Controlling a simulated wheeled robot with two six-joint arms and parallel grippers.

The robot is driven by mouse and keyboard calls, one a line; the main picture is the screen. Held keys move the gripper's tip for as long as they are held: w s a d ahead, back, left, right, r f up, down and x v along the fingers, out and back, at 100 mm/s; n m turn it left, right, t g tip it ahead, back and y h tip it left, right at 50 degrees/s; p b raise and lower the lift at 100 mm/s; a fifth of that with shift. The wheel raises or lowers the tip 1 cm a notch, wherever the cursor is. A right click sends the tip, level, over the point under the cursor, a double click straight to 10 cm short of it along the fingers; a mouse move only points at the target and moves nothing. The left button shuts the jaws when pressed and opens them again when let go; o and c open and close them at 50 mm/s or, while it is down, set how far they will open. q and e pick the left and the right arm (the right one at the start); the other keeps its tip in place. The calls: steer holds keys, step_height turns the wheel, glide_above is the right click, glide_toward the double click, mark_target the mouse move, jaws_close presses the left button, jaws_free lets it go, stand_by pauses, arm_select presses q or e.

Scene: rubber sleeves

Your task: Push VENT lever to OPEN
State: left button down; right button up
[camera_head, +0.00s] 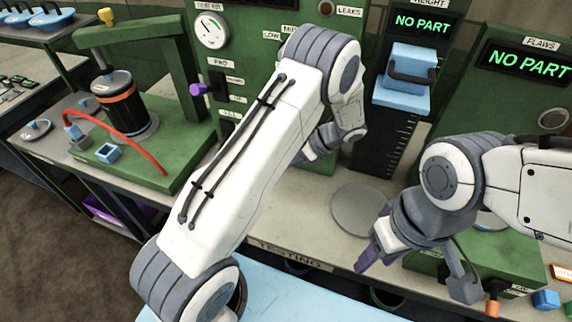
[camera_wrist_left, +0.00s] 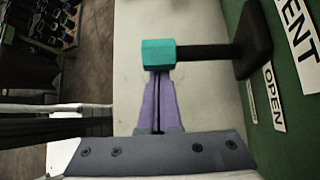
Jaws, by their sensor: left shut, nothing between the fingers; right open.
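The VENT lever shows in the left wrist view as a teal block knob (camera_wrist_left: 158,54) on a black stem (camera_wrist_left: 205,51), fixed to a black mount on the green panel. A VENT label (camera_wrist_left: 298,35) is beside the mount and an OPEN label (camera_wrist_left: 273,97) lies lower in that picture. My left gripper (camera_wrist_left: 158,78) is shut and empty, its purple fingertips right at the knob; I cannot tell whether they touch. In the head view my left arm hides the lever. My right gripper (camera_head: 415,270) is open and empty over the bench at the right.
A purple-knobbed lever (camera_head: 198,89) is on the green gauge panel. A height stand with a blue block (camera_head: 406,72) is behind the arms. A red hose (camera_head: 120,135) and a black canister (camera_head: 118,102) stand at the left. A grey round plate (camera_head: 358,207) lies between the arms.

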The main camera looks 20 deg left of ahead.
steer(key=shift+r+p, duration=0.65)
steer(key=shift+r, duration=0.1)
